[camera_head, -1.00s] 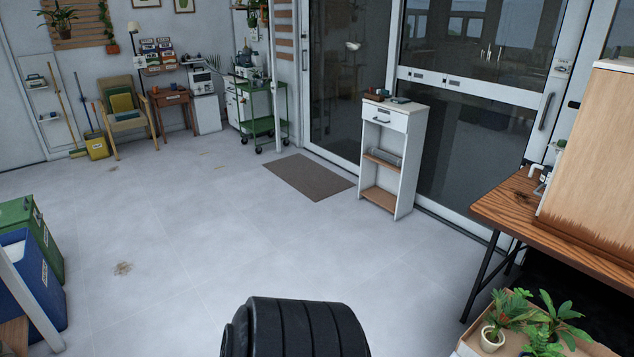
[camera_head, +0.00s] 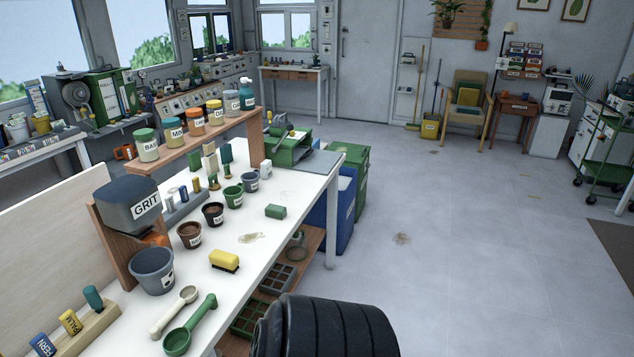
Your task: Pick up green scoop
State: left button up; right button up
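The green scoop (camera_head: 190,326) lies on the front part of the white workbench (camera_head: 262,224), at the bottom of the head view. Its round bowl is toward the lower left and its handle points up and right. A cream scoop (camera_head: 175,311) lies beside it on the left, nearly parallel. Neither of my grippers is in view.
A yellow brush (camera_head: 224,261), a grey pot (camera_head: 152,270) and a GRIT bin (camera_head: 128,205) stand near the scoops. Small pots and a shelf of labelled jars (camera_head: 195,122) line the bench. Blue and green bins stand past its far end.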

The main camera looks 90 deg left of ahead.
aim_at(177, 342)
jog(key=u, duration=4.35)
jog(key=i+l+u, duration=0.15)
jog(key=l+u, duration=0.35)
jog(key=i+l+u, duration=0.1)
jog(key=l+u, duration=0.85)
jog(key=k+l+u, duration=0.1)
jog(key=l+u, duration=0.35)
